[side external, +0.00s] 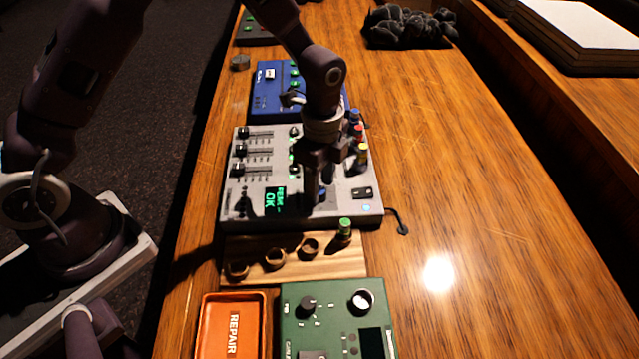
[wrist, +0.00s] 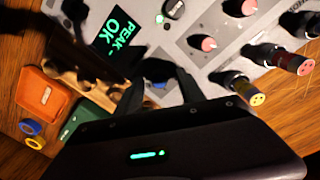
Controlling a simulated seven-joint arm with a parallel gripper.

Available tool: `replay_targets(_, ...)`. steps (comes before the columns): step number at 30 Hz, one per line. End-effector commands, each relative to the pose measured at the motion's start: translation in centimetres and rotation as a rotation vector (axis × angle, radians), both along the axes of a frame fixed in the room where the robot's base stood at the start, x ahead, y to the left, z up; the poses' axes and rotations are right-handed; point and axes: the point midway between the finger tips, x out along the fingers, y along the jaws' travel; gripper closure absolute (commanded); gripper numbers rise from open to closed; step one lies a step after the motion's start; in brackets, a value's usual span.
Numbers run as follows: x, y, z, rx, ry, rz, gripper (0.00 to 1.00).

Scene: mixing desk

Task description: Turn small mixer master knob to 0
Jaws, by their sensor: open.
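The grey mixer (side external: 240,205) sits mid-desk, with a green-lit display (side external: 276,199) reading "PEAK OK"; the display also shows in the wrist view (wrist: 114,36). My gripper (side external: 316,200) points down over the mixer's near right part. In the wrist view, its dark fingers (wrist: 158,88) are spread apart, with a small blue knob (wrist: 159,84) seen between their tips. The fingers hide most of this knob, so its pointer and setting cannot be read. I cannot tell whether the fingers touch it. Pink-capped knobs (wrist: 208,44) stand on the panel beside the gripper.
Red and yellow plugs (side external: 362,154) rise along the mixer's right edge. A blue box (side external: 268,90) stands behind it. In front lie a wooden rack (side external: 290,268) with rings and a green-topped plug (side external: 345,228), an orange tray (side external: 206,325) and a green device (side external: 330,292).

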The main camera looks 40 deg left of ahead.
Motion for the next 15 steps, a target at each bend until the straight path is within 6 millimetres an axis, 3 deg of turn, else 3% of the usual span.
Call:
replay_targets(9,-0.04,0.02,-0.77,0.0,-0.001,0.002,0.54)
replay_targets(15,-0.04,0.03,-0.75,0.0,-0.001,0.002,0.91)
